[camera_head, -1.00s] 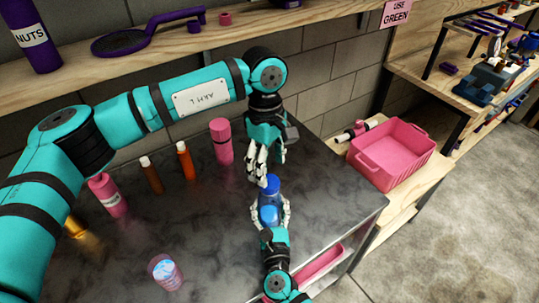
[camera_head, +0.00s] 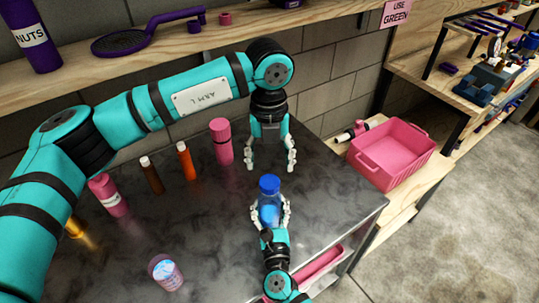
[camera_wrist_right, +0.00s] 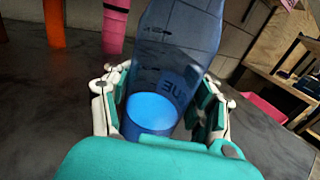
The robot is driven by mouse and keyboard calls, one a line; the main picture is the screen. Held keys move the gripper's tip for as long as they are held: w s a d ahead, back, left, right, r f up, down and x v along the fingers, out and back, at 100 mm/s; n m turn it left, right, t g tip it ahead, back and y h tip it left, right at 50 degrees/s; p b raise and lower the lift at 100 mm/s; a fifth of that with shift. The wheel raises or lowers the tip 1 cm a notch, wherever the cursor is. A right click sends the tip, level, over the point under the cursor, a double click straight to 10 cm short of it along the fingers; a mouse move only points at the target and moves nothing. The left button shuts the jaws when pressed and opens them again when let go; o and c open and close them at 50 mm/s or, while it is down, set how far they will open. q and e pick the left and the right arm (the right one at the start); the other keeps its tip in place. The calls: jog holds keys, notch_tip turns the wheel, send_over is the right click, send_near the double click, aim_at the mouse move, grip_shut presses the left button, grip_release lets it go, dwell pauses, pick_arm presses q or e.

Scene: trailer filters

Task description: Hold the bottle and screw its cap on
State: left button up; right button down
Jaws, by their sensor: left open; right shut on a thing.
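The clear blue bottle (camera_head: 269,210) stands upright on the dark metal table, with its blue cap (camera_head: 269,183) on its top. I cannot tell how tightly the cap sits. My right gripper (camera_head: 272,213) is shut on the bottle's body from the front. In the right wrist view the bottle (camera_wrist_right: 180,50) rises between the gripper's fingers (camera_wrist_right: 160,100), with blue contents low inside; its top is out of that view. My left gripper (camera_head: 271,160) is open and empty, pointing down behind and above the cap, apart from it.
A pink bottle (camera_head: 221,142), an orange bottle (camera_head: 186,160), a brown bottle (camera_head: 151,174) and another pink bottle (camera_head: 108,195) stand to the left. A clear cup (camera_head: 166,272) is near the front. A pink crate (camera_head: 393,153) stands right, beyond the table edge.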

aim_at(270, 182)
pick_arm(q)
jog(key=n, duration=0.5)
jog(key=shift+r+n, duration=0.2)
jog(key=shift+n, duration=0.2)
jog(key=shift+f, duration=4)
